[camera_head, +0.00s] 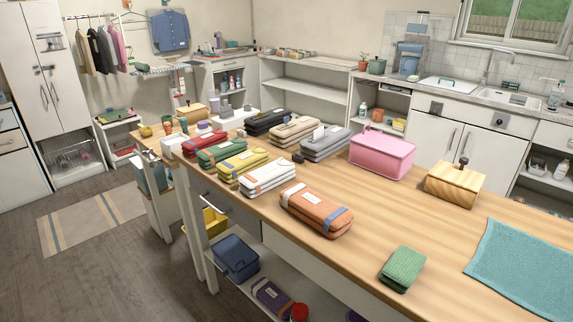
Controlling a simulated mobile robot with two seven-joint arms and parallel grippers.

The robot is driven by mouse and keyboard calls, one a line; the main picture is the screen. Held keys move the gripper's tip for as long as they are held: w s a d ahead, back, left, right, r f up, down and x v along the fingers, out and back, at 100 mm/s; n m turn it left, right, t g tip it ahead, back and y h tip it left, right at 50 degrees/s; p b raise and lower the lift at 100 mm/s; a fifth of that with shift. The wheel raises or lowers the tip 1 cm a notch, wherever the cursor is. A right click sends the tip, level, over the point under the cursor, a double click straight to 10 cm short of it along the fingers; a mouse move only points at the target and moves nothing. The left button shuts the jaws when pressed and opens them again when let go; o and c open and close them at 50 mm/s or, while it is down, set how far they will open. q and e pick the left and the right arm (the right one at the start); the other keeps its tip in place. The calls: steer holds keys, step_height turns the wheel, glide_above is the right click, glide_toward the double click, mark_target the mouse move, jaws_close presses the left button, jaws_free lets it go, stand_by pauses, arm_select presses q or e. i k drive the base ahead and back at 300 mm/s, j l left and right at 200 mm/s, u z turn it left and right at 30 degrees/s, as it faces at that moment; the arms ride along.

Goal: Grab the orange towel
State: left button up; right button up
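An orange folded towel (314,207) with a blue band at its right end and a small white label lies on the wooden table (420,220), near its front edge. It is the front-most of a group of folded towels and lies apart from the white towel (267,178) to its left. Nothing covers it. Neither of my grippers shows in the head view.
Red, green, yellow, black, beige and grey folded towels (325,141) lie behind and left. A pink bin (382,153), a wooden box (454,185), a green sponge-like block (402,268) and a teal mat (525,265) are to the right. Bare tabletop lies right of the orange towel.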

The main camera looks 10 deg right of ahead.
mark_target(314, 208)
steer(key=z, duration=0.45)
steer(key=j+z, duration=0.15)
steer(key=z, duration=0.3)
steer(key=i+j+z, duration=0.1)
steer(key=j+z, duration=0.15)
steer(key=z, duration=0.15)
steer(key=j+z, duration=0.2)
steer(key=z, duration=0.25)
steer(key=j+z, duration=0.2)
steer(key=j, duration=0.3)
steer(key=k+j+z, duration=0.25)
steer(key=j, duration=0.25)
steer(key=i+j, duration=0.05)
steer(key=i, duration=0.05)
